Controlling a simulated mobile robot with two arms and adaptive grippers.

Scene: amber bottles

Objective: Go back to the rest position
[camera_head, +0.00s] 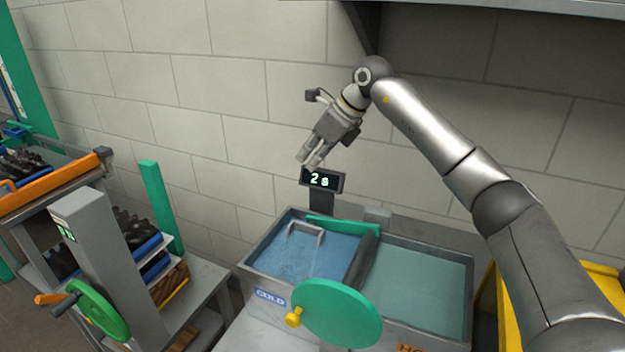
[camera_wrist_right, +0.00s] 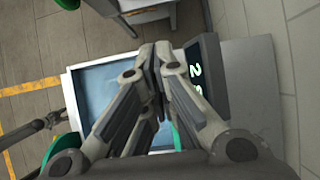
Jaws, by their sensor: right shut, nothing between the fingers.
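My right gripper (camera_head: 311,160) is raised in front of the block wall, above the back of the two-part tank. It is shut and empty, with its fingers pointing down and to the left, close to the display reading "2 s" (camera_head: 322,180). In the right wrist view the shut fingers (camera_wrist_right: 155,65) lie over the blue basin, with the display (camera_wrist_right: 200,75) beside them. I cannot tell whether the gripper touches the display.
The tank has a blue basin marked COLD (camera_head: 305,262) and a greenish basin (camera_head: 420,290). A green wheel (camera_head: 338,312) stands in front. A grey post with a green handwheel (camera_head: 100,312) and racks of dark parts (camera_head: 137,228) are on the left. A shelf (camera_head: 520,6) overhangs the arm.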

